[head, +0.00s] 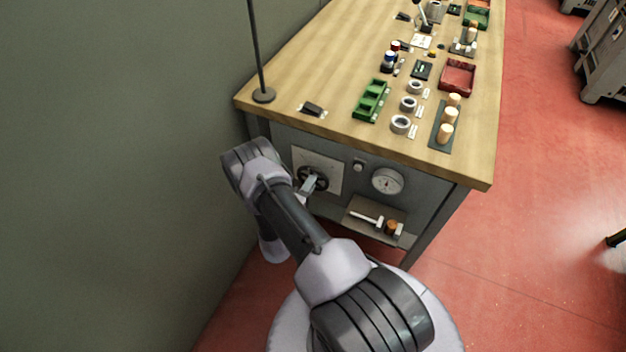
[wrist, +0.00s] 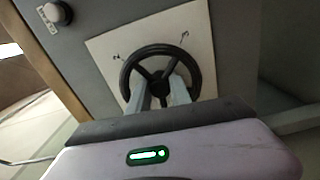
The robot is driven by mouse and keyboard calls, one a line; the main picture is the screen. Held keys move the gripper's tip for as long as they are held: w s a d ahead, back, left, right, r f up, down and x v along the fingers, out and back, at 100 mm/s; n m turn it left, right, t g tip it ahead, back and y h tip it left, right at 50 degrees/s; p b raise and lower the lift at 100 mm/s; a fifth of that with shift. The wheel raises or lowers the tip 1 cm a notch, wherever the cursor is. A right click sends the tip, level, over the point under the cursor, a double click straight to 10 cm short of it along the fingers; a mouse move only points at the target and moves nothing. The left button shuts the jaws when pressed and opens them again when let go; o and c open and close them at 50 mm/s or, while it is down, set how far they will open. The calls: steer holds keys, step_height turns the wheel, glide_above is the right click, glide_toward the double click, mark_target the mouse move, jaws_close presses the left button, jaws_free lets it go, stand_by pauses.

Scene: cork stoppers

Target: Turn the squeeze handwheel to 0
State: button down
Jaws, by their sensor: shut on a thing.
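The squeeze handwheel (wrist: 165,56) is a black spoked wheel on a pale square plate (wrist: 205,38). In the wrist view, handwritten marks show on the plate above the wheel at left and right; the left one looks like a 2 and the right one like a 3. I see no 0 mark. My gripper (wrist: 161,88) is shut on the lower part of the wheel, its two fingers reaching in near the spokes. In the head view the handwheel (head: 312,176) is on the bench front, partly hidden by my gripper (head: 308,186).
A round dial gauge (head: 387,181) and a small knob (head: 358,165) sit right of the plate. A low shelf (head: 372,211) below holds a hammer-like tool and an orange item. The wooden bench top (head: 325,75) carries trays, rolls and cork stoppers. A wall stands close at left.

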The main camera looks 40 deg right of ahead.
steer(key=n, duration=0.6)
steer(key=shift+s+b, duration=0.1)
steer(key=shift+b, duration=0.25)
steer(key=n+b, duration=0.1)
steer(key=n, duration=0.5)
steer(key=shift+n, duration=0.4)
steer(key=n, duration=0.6)
steer(key=shift+b, duration=0.3)
steer(key=n, duration=0.5)
steer(key=shift+w+a+n, duration=0.1)
steer(key=shift+w+n, duration=0.1)
steer(key=shift+n, duration=0.2)
steer(key=shift+r, duration=0.1)
steer(key=c, duration=1.5)
jaws_free()
steer(key=shift+o, duration=0.2)
